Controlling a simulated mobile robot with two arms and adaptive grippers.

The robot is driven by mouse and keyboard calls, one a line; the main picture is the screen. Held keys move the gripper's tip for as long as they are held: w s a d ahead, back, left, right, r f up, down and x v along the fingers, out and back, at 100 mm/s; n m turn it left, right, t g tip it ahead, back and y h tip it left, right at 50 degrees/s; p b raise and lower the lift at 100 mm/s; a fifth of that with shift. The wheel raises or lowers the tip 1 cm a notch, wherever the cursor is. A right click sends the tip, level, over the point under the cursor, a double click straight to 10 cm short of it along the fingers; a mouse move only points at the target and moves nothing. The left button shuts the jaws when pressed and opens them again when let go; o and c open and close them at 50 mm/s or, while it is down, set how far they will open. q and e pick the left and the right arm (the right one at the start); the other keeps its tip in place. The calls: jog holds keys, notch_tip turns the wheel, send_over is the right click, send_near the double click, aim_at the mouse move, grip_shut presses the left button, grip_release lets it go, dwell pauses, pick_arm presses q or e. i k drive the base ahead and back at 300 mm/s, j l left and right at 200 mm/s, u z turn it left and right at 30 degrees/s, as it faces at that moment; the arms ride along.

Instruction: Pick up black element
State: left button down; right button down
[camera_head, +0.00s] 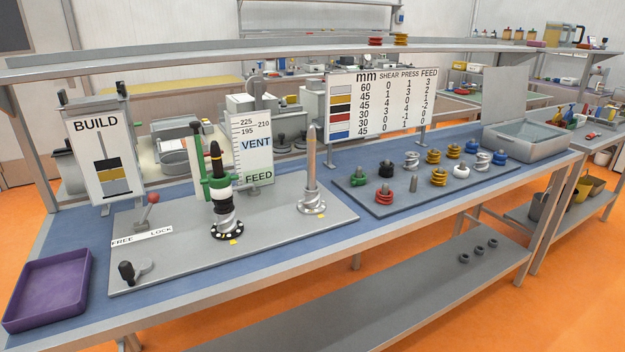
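Another black piece (222,191) sits on the left shaft above silver screw elements (227,216). Neither my left nor my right gripper shows in the head view.
A green upright (200,165) is beside the left shaft. Several gold, silver, white and blue elements fill the rest of the tray. A purple bin (14,318) is at left, a grey bin (565,150) at right. A shelf (280,58) runs overhead.

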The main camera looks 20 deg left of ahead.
aim_at(387, 172)
jog(key=i+l+u, duration=0.1)
jog(key=i+l, duration=0.15)
jog(key=i, duration=0.2)
jog(key=i+l+u, duration=0.15)
jog(key=i, duration=0.25)
jog(key=l, duration=0.1)
